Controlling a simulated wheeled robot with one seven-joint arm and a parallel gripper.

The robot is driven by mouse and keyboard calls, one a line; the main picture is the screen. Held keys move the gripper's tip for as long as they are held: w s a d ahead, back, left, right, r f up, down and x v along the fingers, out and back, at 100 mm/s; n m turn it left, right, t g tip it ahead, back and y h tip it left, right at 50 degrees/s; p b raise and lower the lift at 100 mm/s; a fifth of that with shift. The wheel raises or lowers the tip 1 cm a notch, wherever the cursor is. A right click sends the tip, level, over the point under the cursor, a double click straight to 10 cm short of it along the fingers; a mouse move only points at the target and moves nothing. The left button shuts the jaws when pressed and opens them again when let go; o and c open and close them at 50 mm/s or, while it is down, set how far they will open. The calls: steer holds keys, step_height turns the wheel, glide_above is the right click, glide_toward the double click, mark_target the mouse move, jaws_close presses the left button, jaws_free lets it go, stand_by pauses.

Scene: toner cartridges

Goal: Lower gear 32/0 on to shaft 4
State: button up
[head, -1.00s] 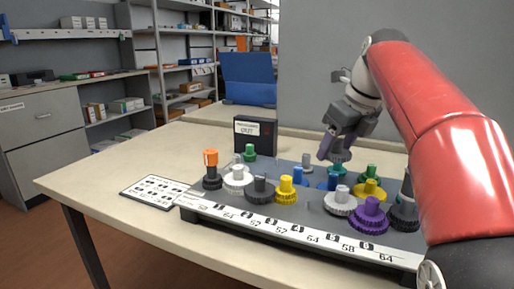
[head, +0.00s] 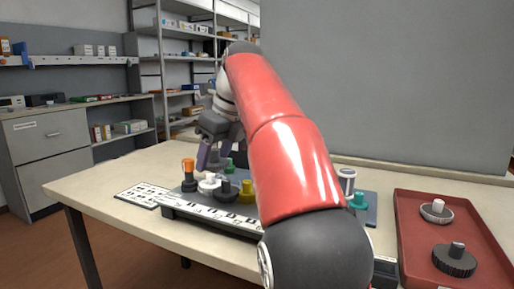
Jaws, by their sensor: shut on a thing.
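My gripper (head: 217,160) is over the back left part of the dark gear board (head: 172,208), behind the orange-topped and white gears. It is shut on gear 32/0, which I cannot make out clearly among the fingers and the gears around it. A green knob (head: 228,165) shows right by the fingertips. I cannot tell which post is shaft 4, nor whether the held gear touches a shaft. My red arm hides the middle and right of the board.
An orange-topped gear (head: 188,168), a white gear (head: 209,184), a black gear (head: 228,190) and a yellow gear (head: 247,191) stand close by. A red tray (head: 414,262) holds two gears. A printed card (head: 141,194) lies left.

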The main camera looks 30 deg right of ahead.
steer(key=s+d+r+m, duration=0.2)
steer(key=s+d, duration=0.3)
steer(key=d, duration=0.4)
steer(key=shift+h, duration=0.4)
steer(key=shift+w+d+f+b, duration=0.15)
steer(key=shift+f+b, duration=0.3)
steer(key=shift+f, duration=0.75)
steer(key=shift+w+d+f+b, duration=0.1)
steer(key=shift+f+b, duration=0.3)
steer(key=shift+f, duration=0.8)
steer(key=shift+p, duration=0.65)
steer(key=shift+f+b, duration=1.15)
steer(key=shift+f, duration=0.8)
steer(key=shift+p, duration=0.3)
